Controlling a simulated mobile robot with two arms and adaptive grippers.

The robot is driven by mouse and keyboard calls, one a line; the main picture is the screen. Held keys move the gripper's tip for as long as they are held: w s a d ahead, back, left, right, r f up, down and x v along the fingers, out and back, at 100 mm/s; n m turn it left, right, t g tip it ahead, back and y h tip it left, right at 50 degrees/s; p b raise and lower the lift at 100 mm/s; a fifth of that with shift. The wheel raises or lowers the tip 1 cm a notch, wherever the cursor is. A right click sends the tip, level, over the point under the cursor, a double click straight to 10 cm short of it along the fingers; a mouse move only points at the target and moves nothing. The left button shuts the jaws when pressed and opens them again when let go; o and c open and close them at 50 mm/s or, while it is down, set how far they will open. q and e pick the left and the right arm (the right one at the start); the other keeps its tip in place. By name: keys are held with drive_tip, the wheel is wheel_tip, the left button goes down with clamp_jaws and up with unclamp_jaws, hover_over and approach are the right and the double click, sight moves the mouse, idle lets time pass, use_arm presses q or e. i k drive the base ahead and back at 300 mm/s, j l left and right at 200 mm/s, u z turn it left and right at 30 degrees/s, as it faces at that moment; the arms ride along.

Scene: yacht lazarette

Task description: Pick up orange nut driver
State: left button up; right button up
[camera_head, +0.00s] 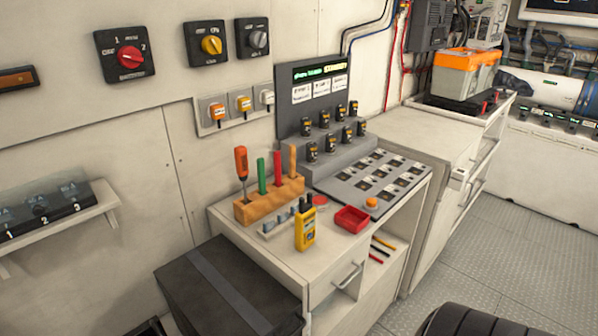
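A tool with an orange handle (241,162) and a thin dark shaft stands upright at the left end of a wooden block (270,204); it looks like the orange nut driver. In the same block, to its right, stand a green-handled tool (262,176), a red one (277,171) and a thinner tan-orange one (292,160). The block sits on the white cabinet top, near the wall. Neither of my grippers shows in the head view.
In front of the block are a yellow handheld device (305,228) and small grey pieces. A red bin (351,219) and a grey stepped panel (372,181) stand to the right. A black case (228,292) stands below left. Grey floor (470,245) is open at right.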

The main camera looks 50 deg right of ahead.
sight(240, 156)
drive_tip(key=z, duration=1.15)
